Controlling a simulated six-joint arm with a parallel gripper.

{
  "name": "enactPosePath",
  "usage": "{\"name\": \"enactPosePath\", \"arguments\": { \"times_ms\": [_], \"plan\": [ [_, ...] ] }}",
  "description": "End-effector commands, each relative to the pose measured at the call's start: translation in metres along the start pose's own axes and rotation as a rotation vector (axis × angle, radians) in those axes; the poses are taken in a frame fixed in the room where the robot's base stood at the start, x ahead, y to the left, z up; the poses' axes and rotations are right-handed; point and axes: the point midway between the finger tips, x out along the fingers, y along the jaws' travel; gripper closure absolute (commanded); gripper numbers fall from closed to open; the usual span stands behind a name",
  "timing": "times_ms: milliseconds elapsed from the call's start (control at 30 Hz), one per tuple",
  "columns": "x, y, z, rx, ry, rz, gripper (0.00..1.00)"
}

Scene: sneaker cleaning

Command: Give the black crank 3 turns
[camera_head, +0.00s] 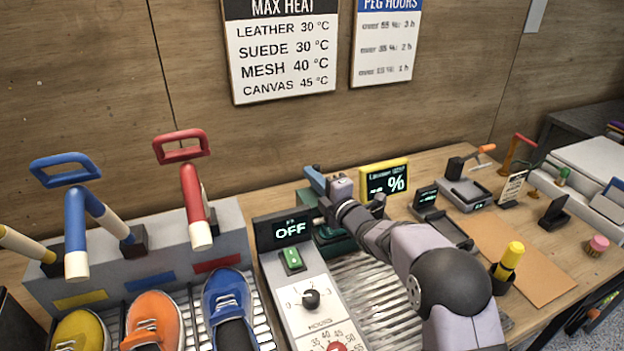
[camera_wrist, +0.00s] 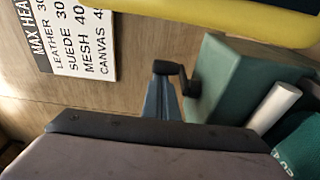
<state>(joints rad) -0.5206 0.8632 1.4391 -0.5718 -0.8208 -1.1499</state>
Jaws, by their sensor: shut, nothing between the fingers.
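The black crank (camera_wrist: 187,82) is in the wrist view, on the side of a green box (camera_wrist: 222,85). Its dark handle end lies right at the tips of my gripper (camera_wrist: 162,88). The narrow blue-grey fingers are shut; I cannot tell whether they touch the handle. In the head view my gripper (camera_head: 314,178) is at the back of the bench, over the green box (camera_head: 334,246). My wrist and arm cover much of the box there, and I cannot make out the crank in that view.
A yellow-framed display (camera_head: 384,178) stands just right of my gripper. A grey panel with an "OFF" display (camera_head: 290,230) and dials is at the left. Coloured sneakers (camera_head: 155,320) sit further left under a rack with red and blue handles.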

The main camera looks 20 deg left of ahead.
Motion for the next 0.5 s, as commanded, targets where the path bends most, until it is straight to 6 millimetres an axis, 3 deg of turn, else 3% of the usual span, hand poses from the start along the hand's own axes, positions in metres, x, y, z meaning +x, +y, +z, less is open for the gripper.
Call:
{"name": "enactPosePath", "arguments": {
  "times_ms": [500],
  "plan": [
    [0.0018, -0.0025, 0.0046, -0.002, -0.002, 0.002, 1.0]
  ]
}}
